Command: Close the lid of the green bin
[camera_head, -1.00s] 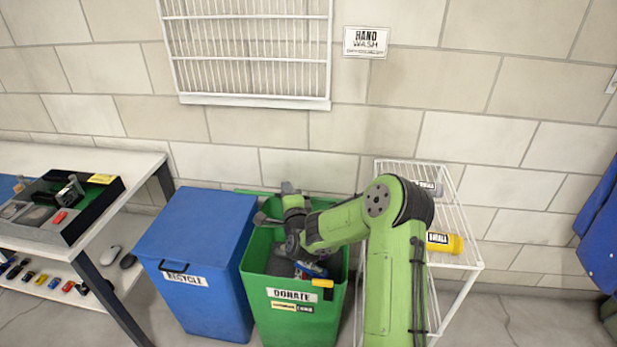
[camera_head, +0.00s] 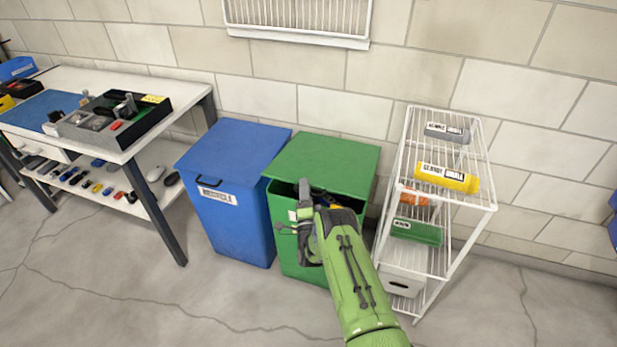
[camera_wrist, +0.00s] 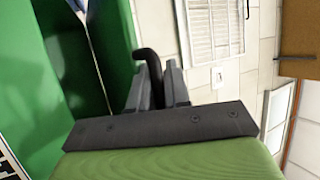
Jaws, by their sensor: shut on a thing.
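The green bin (camera_head: 296,262) stands on the floor between the blue bin and the wire rack. Its green lid (camera_head: 325,160) is tilted down over the top, with a dark gap under its front edge where some contents show. My gripper (camera_head: 304,188) is at the lid's front edge, and my arm covers much of the bin's front. In the wrist view my gripper (camera_wrist: 157,88) is shut on the lid's black curved handle (camera_wrist: 148,57), with green surfaces to the left. My arm hides most of the handle in the head view.
The blue bin (camera_head: 232,160), its lid down, stands close on the left. A white wire rack (camera_head: 489,190) with several bottles and boxes stands on the right. A white table (camera_head: 130,85) with trays is at the left. The floor in front is clear.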

